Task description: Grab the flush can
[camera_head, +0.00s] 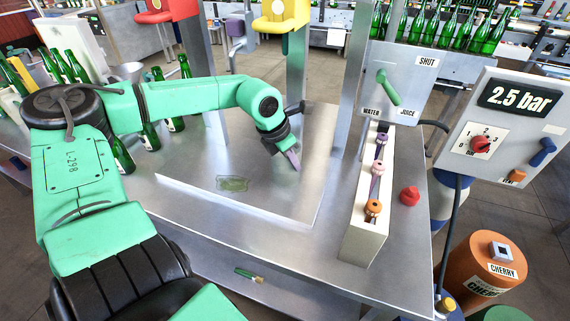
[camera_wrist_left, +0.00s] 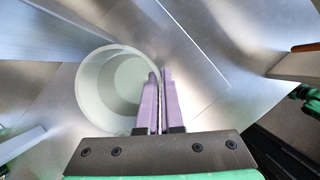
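The flush can (camera_wrist_left: 92,88) is a pale, greenish-white, open-topped round vessel, seen from above in the left wrist view. My left gripper (camera_wrist_left: 160,75) has its two purple fingers close together at the can's right wall, with the wall running between them. The fingers look shut on that wall, one inside and one outside. In the head view my left gripper (camera_head: 294,160) points down over the raised metal plate (camera_head: 200,178). I cannot make out the can there; the wrist may hide it. My right gripper is not in view.
A cream rack (camera_head: 365,232) with small coloured holders stands right of the plate, beside a red cap (camera_head: 409,196). A grey valve box (camera_head: 400,75) and a gauge panel (camera_head: 505,125) stand further right. Green bottles (camera_head: 122,156) stand at left. The table front is largely clear.

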